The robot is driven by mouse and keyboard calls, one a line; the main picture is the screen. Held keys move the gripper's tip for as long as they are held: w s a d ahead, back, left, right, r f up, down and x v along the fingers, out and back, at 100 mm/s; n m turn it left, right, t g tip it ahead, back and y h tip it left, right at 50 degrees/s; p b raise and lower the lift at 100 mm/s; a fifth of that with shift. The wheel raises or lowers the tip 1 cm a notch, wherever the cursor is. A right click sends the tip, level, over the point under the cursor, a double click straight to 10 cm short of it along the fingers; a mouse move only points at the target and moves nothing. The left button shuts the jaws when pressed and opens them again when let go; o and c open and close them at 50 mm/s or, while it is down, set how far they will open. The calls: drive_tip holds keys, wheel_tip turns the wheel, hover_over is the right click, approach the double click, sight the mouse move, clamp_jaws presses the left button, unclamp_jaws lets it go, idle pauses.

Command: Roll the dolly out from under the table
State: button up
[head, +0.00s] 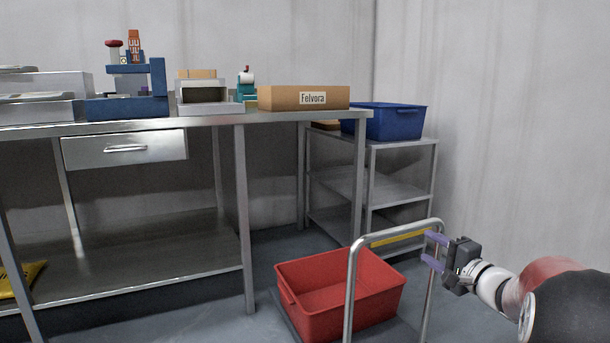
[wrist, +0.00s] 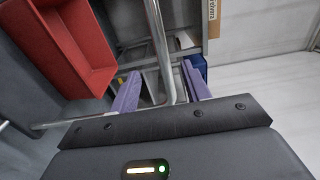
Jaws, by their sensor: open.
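The dolly has a grey tubular push handle (head: 352,285) and a low dark platform (head: 291,322). A red bin (head: 340,295) sits on the platform. The dolly stands on the floor by the right end of the steel table (head: 205,122), and its handle rises nearest me. My gripper (head: 434,250) is open at the handle's right upright. In the wrist view the handle tube (wrist: 157,35) runs between the two purple fingers of my gripper (wrist: 162,75), with gaps on both sides. The red bin (wrist: 75,50) also shows there at upper left.
A steel shelf rack (head: 403,145) with a blue bin (head: 385,121) stands behind the dolly. The table's legs (head: 243,220) are left of and behind the red bin. A cardboard box (head: 280,98) lies on the table.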

drive_tip(key=s+a+f+n+g+y, duration=0.1)
drive_tip(key=s+a+n+g, duration=0.35)
drive_tip(key=s+a, duration=0.5)
drive_tip(key=s+a+f+n+g+y, duration=0.15)
drive_tip(key=s+a+n+g, duration=0.35)
drive_tip(key=a, duration=0.7)
drive_tip(key=s+d+f+n+g+h, duration=0.1)
drive_tip(key=s+f+n+h, duration=0.2)
drive_tip(key=s, duration=0.6)
drive_tip(key=s+d+f+n+g+h, duration=0.1)
drive_tip(key=s+f+n+h, duration=0.1)
drive_tip(key=s+h, duration=0.55)
wheel_tip(320, 180, up, 13)
drive_tip(key=s+y+p, duration=0.1)
drive_tip(key=p, duration=1.2)
drive_tip(key=shift+s+d+r+y+p, duration=0.15)
drive_tip(key=shift+s+y+p, duration=0.15)
drive_tip(key=shift+s+y, duration=0.1)
